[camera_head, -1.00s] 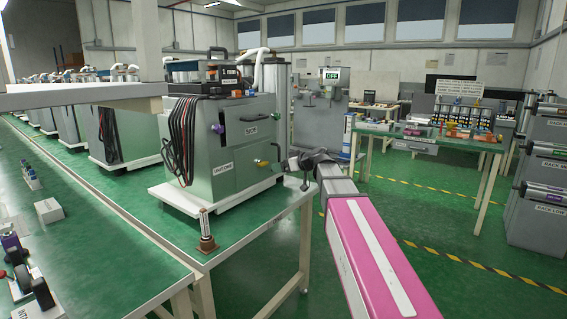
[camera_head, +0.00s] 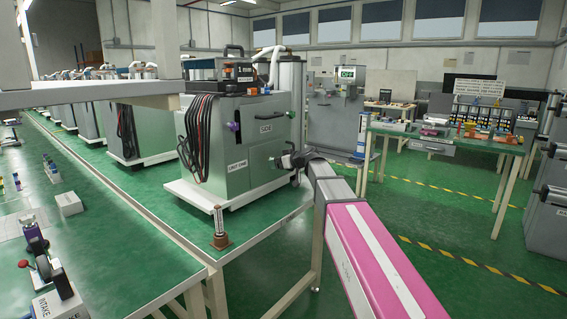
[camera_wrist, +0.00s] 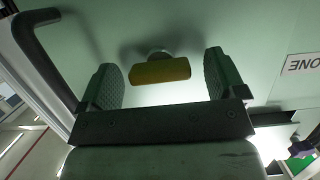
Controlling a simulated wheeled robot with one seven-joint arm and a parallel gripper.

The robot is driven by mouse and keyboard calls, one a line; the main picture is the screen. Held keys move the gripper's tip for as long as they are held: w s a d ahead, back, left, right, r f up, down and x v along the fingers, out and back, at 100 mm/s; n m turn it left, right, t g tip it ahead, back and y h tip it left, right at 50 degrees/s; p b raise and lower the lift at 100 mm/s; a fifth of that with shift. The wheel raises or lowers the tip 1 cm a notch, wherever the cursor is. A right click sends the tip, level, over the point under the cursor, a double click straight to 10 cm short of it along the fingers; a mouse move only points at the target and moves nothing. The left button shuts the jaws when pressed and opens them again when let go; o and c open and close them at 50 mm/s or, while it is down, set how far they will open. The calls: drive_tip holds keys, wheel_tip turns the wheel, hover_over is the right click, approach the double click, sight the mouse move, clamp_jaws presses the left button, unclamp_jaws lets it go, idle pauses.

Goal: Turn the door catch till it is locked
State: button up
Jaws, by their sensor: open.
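The door catch (camera_wrist: 160,72) is a yellow bar on a round grey mount on the pale grey door (camera_wrist: 185,25). In the wrist view it lies crosswise. My gripper (camera_wrist: 163,80) is open, one finger on each side of the catch, with a gap to each. Whether the fingertips reach around its depth I cannot tell. In the head view, my gripper (camera_head: 277,161) is at the right front of the grey machine (camera_head: 253,150) labelled unit one, and the catch is not clear there.
A black handle (camera_wrist: 42,60) stands out from the door. A purple knob (camera_head: 234,127) is on the machine's front. A small brown-based post (camera_head: 220,232) stands on the green bench (camera_head: 150,205). Open floor (camera_head: 420,245) lies to the right of my arm.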

drive_tip(key=shift+a, duration=0.1)
drive_tip(key=c, duration=1.1)
drive_tip(key=o, duration=1.1)
drive_tip(key=v, duration=1.1)
drive_tip(key=s+d+f+m+g+h, duration=0.25)
drive_tip(key=s+f, duration=0.35)
drive_tip(key=f, duration=0.6)
drive_tip(key=s+d+f+m+g+h, duration=0.25)
drive_tip(key=s+f, duration=0.35)
drive_tip(key=f, duration=0.5)
drive_tip(key=s+d+f+m+g+h, duration=0.4)
drive_tip(key=s+d+f, duration=0.6)
drive_tip(key=s+f, duration=0.5)
drive_tip(key=m+h, duration=0.1)
drive_tip(key=h, duration=0.1)
drive_tip(key=shift+s+d+h, duration=0.2)
drive_tip(key=shift+s+h, duration=0.05)
drive_tip(key=shift+h, duration=0.05)
